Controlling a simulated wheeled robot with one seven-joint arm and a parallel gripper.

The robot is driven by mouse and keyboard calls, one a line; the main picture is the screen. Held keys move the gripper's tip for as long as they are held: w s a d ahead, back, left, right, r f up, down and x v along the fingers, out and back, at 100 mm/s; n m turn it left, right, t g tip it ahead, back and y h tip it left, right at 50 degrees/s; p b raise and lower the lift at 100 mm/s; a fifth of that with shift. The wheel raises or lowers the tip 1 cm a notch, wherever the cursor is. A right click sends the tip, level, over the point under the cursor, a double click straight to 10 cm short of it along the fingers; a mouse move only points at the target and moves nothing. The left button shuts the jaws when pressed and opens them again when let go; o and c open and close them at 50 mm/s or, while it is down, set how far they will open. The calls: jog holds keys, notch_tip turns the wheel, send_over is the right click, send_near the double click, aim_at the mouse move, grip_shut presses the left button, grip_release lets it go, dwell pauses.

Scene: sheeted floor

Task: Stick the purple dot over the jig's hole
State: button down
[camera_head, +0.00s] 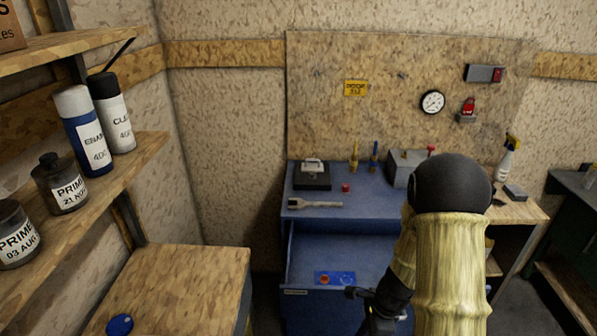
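My gripper (366,296) is at the bottom centre, by the open blue drawer (345,247). It is small and dark, partly behind my arm, and I cannot tell whether its fingers are apart or hold anything. A small blue card or strip (335,285) lies in the drawer just left of the gripper. It carries a red-orange round dot (324,280) and a bluish spot, too small to tell if purple. I cannot clearly pick out the jig or its hole. A dark block with a pale top piece (312,175) stands on the blue bench.
The blue bench top (345,216) holds a brush (315,204), a small red item (346,188) and a grey box (402,170). A wooden top (190,285) with a blue round item (120,324) is at lower left. Shelves with cans and jars are further left.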

jog(key=shift+a+f+n, duration=0.1)
jog(key=shift+f+n, duration=0.2)
jog(key=shift+n, duration=0.1)
jog(key=shift+w+a+f+n+g+b, duration=0.15)
jog(key=shift+w+f+n+b, duration=0.2)
jog(key=shift+f+n, duration=0.2)
jog(key=shift+w+f+n+g+b, duration=0.15)
jog(key=shift+w+f+n+b, duration=0.15)
jog(key=shift+f+n, duration=0.25)
jog(key=shift+w+f+n, duration=0.1)
jog(key=shift+f+n, duration=0.2)
jog(key=shift+n, duration=0.2)
jog(key=w+f+n+g+h+b, duration=0.2)
jog(key=w+f+n+b, duration=0.2)
jog(key=f+n, duration=0.7)
jog(key=w+d+n, duration=0.1)
jog(key=n, duration=0.2)
jog(key=shift+f+h, duration=0.25)
jog(key=shift+h, duration=0.15)
jog(key=shift+a, duration=0.1)
